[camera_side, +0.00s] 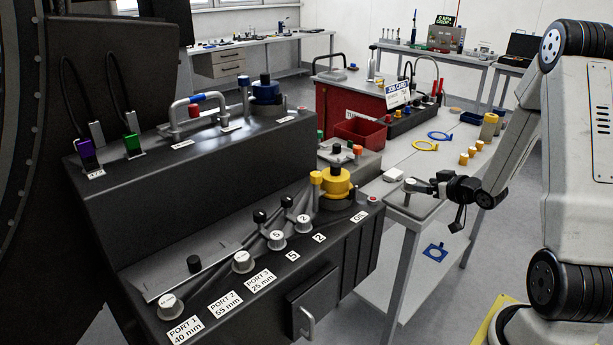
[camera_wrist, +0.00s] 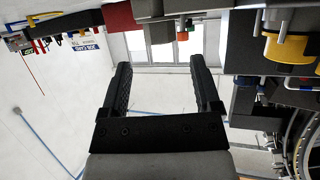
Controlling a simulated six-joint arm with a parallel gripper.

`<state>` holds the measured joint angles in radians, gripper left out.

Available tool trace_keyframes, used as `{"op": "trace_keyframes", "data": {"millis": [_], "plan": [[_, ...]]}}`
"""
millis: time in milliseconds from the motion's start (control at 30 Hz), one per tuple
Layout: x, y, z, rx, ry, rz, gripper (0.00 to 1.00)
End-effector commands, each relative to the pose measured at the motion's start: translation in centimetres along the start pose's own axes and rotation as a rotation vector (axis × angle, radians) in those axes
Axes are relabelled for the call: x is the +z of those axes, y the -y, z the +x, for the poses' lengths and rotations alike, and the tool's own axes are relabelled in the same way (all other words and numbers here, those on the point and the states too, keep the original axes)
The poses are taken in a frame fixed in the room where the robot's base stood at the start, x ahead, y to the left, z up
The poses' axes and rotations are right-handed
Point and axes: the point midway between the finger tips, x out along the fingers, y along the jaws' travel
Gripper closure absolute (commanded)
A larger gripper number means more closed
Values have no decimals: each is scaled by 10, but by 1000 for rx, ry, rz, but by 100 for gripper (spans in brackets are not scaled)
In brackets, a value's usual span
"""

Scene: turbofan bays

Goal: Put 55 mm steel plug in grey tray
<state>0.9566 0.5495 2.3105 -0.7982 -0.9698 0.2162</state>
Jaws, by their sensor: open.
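My gripper (camera_wrist: 165,75) is open and empty in the wrist view, its two black fingers apart with only floor and far wall between them. In the side view it is the dark end of my arm (camera_side: 450,188), over the bench's near corner. A small grey round-topped piece (camera_side: 410,185) shows just left of it; I cannot tell whether it is the steel plug. On the black console, the PORT 2 55 mm label (camera_side: 226,304) lies between round pale caps (camera_side: 171,305) (camera_side: 242,261).
The console carries a yellow cap (camera_side: 337,182) and black knobs. A red bin (camera_side: 360,131), blue and yellow rings and several yellow-orange pieces stand on the bench (camera_side: 400,165). A job card (camera_side: 398,93) stands behind. In the wrist view the yellow cap (camera_wrist: 285,48) is at right.

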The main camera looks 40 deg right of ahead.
Motion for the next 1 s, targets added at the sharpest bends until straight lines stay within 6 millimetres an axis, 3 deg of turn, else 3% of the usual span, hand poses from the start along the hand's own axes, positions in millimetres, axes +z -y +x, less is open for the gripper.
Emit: {"op": "trace_keyframes", "data": {"millis": [200, 400, 1000], "plan": [[0, -1, -34, 3, -1, 1, 19], [0, -1, -56, 2, -1, 0, 19], [0, 0, -65, -1, 0, 0, 19]]}}
